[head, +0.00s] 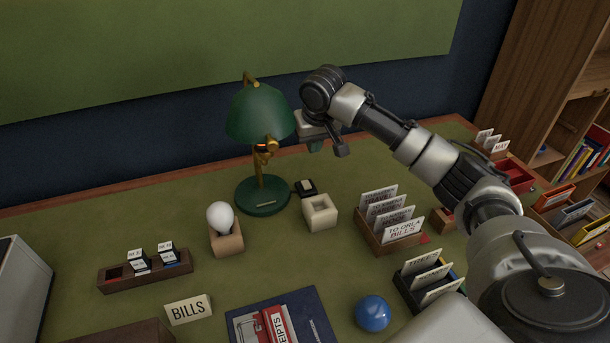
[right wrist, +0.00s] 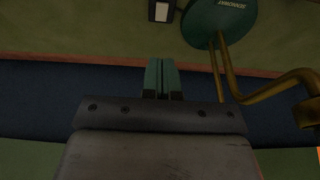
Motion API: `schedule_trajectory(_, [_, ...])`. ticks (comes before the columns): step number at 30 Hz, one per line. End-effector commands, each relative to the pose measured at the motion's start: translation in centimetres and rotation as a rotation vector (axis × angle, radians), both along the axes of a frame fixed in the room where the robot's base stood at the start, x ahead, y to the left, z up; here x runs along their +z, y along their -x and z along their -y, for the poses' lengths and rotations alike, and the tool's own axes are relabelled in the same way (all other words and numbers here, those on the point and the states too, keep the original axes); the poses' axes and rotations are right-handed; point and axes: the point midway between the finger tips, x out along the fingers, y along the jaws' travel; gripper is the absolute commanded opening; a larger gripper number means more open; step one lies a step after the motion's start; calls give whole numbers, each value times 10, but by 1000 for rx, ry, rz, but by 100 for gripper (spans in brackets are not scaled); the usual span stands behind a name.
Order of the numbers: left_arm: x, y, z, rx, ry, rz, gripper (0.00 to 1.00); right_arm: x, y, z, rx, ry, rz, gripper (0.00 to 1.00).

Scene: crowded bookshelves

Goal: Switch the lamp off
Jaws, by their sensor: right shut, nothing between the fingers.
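The desk lamp (head: 258,112) has a green shade, a brass stem and a round green base (head: 262,196). A small orange spot shows under the shade; I cannot tell whether the lamp is lit. A small black box with a pale top (head: 306,187) sits just right of the base. My right gripper (head: 316,146) is to the right of the shade, above the desk and apart from the lamp. In the right wrist view its green fingertips (right wrist: 163,78) are shut and empty. The lamp base (right wrist: 217,20) and the black box (right wrist: 161,10) also show there. My left gripper is out of view.
A white square holder (head: 320,212) and a white bulb (head: 221,216) on a wooden block (head: 228,240) stand in front of the lamp. A card rack (head: 388,238) and a blue ball (head: 373,314) are further right and forward. A dark blue wall is behind.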

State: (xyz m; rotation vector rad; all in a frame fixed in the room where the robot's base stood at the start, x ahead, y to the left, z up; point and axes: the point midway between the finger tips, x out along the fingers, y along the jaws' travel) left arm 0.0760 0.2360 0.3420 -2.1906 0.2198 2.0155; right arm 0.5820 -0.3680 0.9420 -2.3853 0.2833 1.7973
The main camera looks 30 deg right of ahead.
Motion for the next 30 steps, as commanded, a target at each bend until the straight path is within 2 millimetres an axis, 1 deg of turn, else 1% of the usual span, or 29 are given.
schedule_trajectory(5, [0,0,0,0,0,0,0,-2,0,0,0,0,0,0])
schedule_trajectory(8, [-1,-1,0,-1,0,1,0,-8,-2,0,0,-1,0,0])
schedule_trajectory(11, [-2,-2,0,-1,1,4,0,-23,-6,1,-1,-1,-3,0])
schedule_trajectory(21, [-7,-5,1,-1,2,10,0,-92,-25,6,-1,-1,-3,0])
schedule_trajectory(24, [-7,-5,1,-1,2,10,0,-110,-26,7,0,0,-3,0])
schedule_trajectory(27, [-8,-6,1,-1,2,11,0,-123,-26,6,1,0,-1,0])
schedule_trajectory(30, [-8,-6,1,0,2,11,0,-131,-26,7,0,0,0,0])
